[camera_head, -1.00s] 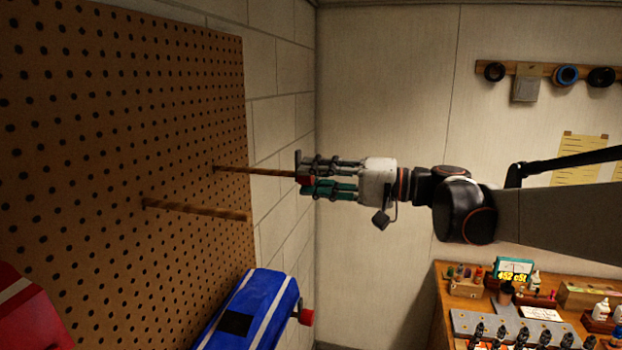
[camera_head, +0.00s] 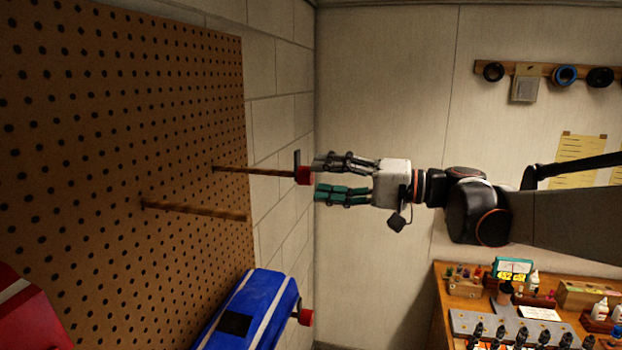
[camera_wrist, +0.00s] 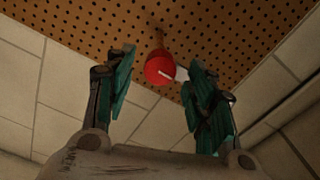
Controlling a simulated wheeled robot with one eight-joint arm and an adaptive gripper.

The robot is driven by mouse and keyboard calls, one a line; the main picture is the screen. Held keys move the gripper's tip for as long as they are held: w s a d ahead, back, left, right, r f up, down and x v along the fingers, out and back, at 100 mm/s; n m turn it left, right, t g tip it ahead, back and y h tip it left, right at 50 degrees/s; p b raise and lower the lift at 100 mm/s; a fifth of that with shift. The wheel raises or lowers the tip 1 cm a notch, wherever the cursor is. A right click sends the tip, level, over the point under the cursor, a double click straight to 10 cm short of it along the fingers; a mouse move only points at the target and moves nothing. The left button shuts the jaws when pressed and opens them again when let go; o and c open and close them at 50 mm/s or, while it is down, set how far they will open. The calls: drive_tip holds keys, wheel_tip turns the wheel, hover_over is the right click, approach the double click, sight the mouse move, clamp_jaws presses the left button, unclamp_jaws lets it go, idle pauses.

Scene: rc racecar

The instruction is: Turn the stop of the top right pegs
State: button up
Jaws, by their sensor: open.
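The upper peg (camera_head: 250,171) ends in a red stop (camera_head: 305,175) with a dark upright tab (camera_head: 297,158); the lower peg (camera_head: 195,210) has no visible stop. My gripper (camera_head: 318,178) is open and empty, just to the right of the red stop. In the wrist view the red stop (camera_wrist: 160,69) shows between and beyond the two spread fingers (camera_wrist: 160,90), with a pale bar across its face. The fingers look apart from the stop.
A blue car body (camera_head: 250,310) hangs below on a peg with another red stop (camera_head: 306,317). A red car body (camera_head: 30,315) is at lower left. A cluttered workbench (camera_head: 445,300) stands at lower right. The space around my gripper is clear.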

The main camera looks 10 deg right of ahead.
drive_tip(key=v, duration=0.9)
drive_tip(key=shift+d, duration=0.2)
drive_tip(key=shift+s, duration=0.1)
